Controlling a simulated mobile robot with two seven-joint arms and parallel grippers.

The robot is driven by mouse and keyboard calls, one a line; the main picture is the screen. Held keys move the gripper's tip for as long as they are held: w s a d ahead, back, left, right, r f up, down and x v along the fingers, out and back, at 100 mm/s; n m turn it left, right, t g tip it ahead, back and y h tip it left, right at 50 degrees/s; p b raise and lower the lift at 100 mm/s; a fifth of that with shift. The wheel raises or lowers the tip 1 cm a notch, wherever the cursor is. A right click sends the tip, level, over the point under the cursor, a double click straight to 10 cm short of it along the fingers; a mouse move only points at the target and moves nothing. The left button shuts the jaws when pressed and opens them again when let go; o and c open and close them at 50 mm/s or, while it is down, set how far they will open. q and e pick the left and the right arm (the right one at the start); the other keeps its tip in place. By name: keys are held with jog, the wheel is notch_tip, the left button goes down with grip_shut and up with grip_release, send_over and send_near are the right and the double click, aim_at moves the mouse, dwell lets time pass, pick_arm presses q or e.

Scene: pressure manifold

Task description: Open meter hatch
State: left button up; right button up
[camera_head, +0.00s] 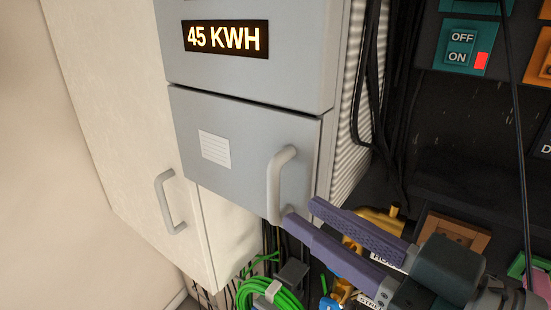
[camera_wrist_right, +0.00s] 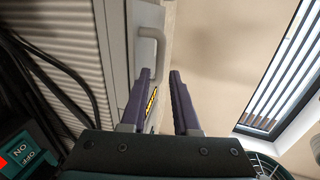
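The meter hatch (camera_head: 250,150) is a grey door panel below the "45 KWH" display, and it looks shut. Its vertical grey handle (camera_head: 273,187) is at the panel's right side; the handle also shows in the right wrist view (camera_wrist_right: 151,42). My right gripper (camera_head: 302,210) has two purple fingers, open and apart, with tips close to the handle's lower end. In the right wrist view the gripper (camera_wrist_right: 160,73) is empty and the handle lies just beyond the fingertips, toward the left finger. I cannot tell whether a finger touches it. My left gripper is not in view.
A cream cabinet door (camera_head: 120,120) with its own handle (camera_head: 167,202) is to the left. Black cables (camera_head: 375,80) hang right of the meter box. Coiled green cable (camera_head: 272,296) and yellow fittings (camera_head: 375,222) lie below. Teal switches (camera_head: 460,48) are at upper right.

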aim_at(278, 196)
jog(key=p+x, duration=0.1)
jog(key=x, duration=0.5)
jog(key=shift+w+a, duration=0.2)
jog(key=shift+w, duration=0.05)
grip_shut()
dwell(1.2)
